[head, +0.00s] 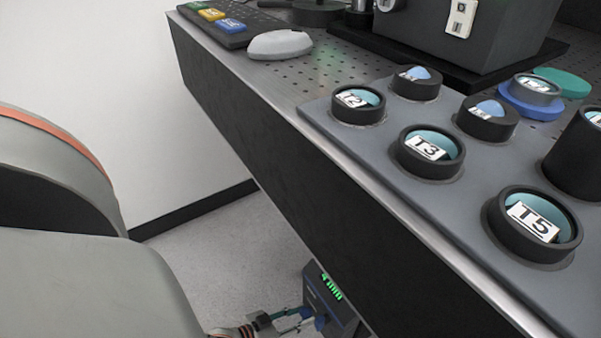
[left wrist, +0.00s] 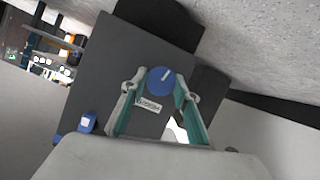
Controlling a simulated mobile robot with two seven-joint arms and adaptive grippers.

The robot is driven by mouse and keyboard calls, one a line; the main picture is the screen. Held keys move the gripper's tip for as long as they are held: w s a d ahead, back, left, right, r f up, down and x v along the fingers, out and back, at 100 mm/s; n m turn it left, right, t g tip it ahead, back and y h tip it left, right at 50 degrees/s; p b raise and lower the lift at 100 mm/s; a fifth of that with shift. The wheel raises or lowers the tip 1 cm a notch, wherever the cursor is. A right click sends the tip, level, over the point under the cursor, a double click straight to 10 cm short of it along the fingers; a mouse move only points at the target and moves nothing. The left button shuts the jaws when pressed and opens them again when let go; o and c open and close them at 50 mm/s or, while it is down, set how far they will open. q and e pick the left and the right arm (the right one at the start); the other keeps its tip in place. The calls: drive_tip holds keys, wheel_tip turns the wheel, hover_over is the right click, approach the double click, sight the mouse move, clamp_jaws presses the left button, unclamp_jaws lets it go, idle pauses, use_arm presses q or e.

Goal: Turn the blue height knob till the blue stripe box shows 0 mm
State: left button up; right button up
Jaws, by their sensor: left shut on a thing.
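The dark blue stripe box (head: 312,283) stands low beside the table, at the bottom of the head view. Its green display (head: 331,287) reads what looks like 4 mm. The blue height knob (left wrist: 160,80) is round with a pale pointer mark, and it sits on a dark panel above a small white label in the left wrist view. My left gripper (left wrist: 161,83) has its two fingers on either side of the knob and is shut on it. In the head view the left gripper (head: 308,319) reaches the box front. My right gripper is not in view.
The table edge (head: 300,180) runs diagonally just above the box. On top are a grey plate (head: 480,265) with several round labelled optics, a mouse (head: 280,44) and a keypad (head: 225,25). Open floor (head: 215,240) lies left of the table.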

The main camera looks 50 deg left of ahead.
use_arm(q)
drive_tip(key=shift+s+a+f+n+h+b, duration=0.1)
drive_tip(key=shift+a+f+n+h+b, duration=0.15)
drive_tip(key=shift+n+h, duration=0.3)
drive_tip(key=n+h+b, duration=0.1)
drive_tip(key=n, duration=0.2)
drive_tip(key=shift+h, duration=0.35)
drive_tip(key=shift+r+n+t+h+b, duration=0.1)
drive_tip(key=shift+n+t+h+b, duration=0.3)
drive_tip(key=shift+n, duration=0.45)
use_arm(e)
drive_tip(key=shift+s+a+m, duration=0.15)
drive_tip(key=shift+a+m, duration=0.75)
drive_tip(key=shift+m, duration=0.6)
use_arm(q)
drive_tip(key=shift+h, duration=0.3)
drive_tip(key=o, duration=1.1)
